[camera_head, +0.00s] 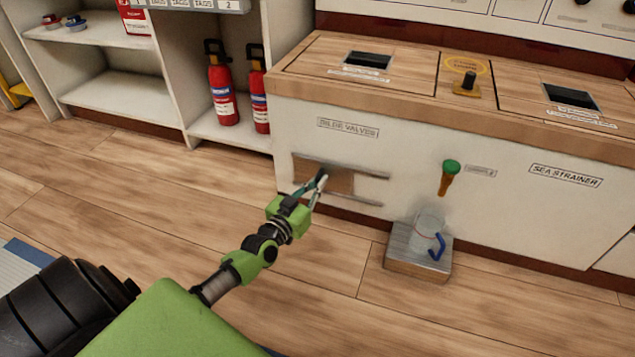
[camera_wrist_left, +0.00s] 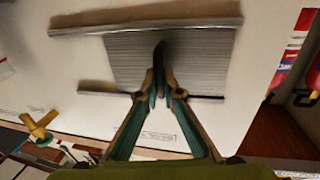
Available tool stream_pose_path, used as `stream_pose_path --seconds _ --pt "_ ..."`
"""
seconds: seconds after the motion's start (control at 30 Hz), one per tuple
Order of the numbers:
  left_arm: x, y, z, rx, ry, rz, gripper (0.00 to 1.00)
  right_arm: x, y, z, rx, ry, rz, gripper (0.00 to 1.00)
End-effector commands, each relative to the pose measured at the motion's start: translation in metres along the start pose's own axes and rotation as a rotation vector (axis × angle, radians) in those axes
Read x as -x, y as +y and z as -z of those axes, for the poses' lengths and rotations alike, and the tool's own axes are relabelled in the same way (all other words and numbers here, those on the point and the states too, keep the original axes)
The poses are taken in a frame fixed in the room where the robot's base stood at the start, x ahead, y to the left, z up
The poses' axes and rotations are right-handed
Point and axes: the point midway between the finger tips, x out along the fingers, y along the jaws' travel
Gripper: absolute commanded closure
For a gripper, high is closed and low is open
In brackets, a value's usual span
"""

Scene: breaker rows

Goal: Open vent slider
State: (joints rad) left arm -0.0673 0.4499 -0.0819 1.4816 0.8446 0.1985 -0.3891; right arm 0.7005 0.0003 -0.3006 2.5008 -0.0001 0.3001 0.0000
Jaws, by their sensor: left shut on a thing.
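The vent slider is a flat slatted plate (camera_head: 341,181) between two horizontal metal rails (camera_head: 372,176), low on the white cabinet front. It sits toward the left end of the rails in the head view. It also shows in the left wrist view (camera_wrist_left: 200,62), where it sits toward the right. My left gripper (camera_head: 319,180) is at the plate, with its fingers (camera_wrist_left: 160,78) closed on the dark, upright handle (camera_wrist_left: 160,50) of the slider. The fingers hide part of the handle and plate. My right gripper is in neither view.
A green-topped valve lever (camera_head: 451,170) sticks out to the right of the rails. Below it, a clear jar with a blue handle (camera_head: 437,246) stands on a block (camera_head: 406,250). Red extinguishers (camera_head: 222,85) stand in the shelf at left.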

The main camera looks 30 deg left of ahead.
Motion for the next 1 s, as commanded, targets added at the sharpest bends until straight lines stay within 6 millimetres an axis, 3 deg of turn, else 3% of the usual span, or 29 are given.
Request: stream_pose_path --seconds 0.2,0.43,0.77,0.8,1.0 --pt "-0.007 0.037 0.006 0.007 -0.002 -0.001 1.0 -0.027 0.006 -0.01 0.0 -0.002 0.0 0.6" --pt "-0.014 0.071 0.003 0.004 -0.001 -0.001 1.0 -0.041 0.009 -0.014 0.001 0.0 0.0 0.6" --pt "-0.014 0.074 0.0 0.0 0.0 -0.003 1.0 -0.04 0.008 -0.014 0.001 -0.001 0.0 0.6" --pt "-0.014 0.074 0.0 0.0 0.0 -0.003 0.86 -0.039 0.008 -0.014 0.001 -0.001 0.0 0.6" --pt "-0.014 0.074 0.0 0.0 0.0 -0.002 0.86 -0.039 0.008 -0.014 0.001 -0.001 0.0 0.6"
